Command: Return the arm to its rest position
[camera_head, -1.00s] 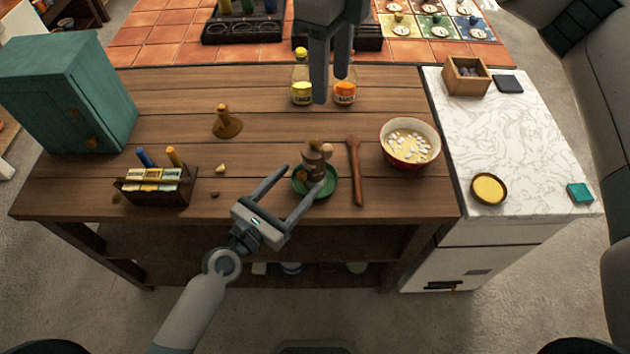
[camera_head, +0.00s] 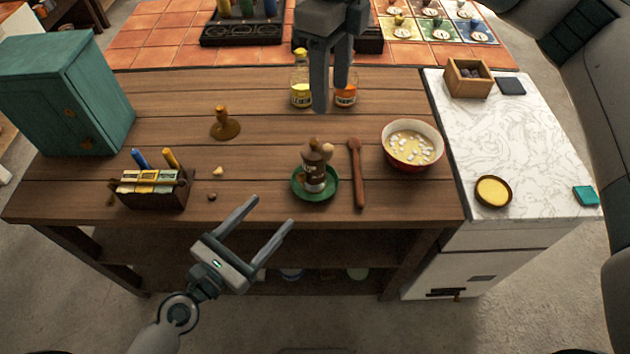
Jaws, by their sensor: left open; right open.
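My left gripper (camera_head: 272,211) is open and empty, just in front of the wooden table's front edge. Its fingers point up and to the right, apart from the green saucer (camera_head: 299,195) to their upper right. A small brown container (camera_head: 314,172) stands on that saucer, upright. My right gripper (camera_head: 332,98) hangs at the top centre with its fingers pointing down. A gap shows between its fingers, and nothing is seen held.
A wooden spoon (camera_head: 357,175) and a red bowl (camera_head: 411,163) lie right of the saucer. A box of packets (camera_head: 153,199) and a teal cabinet (camera_head: 75,95) stand left. A yellow dish (camera_head: 493,192) is on the marble top. The floor in front is clear.

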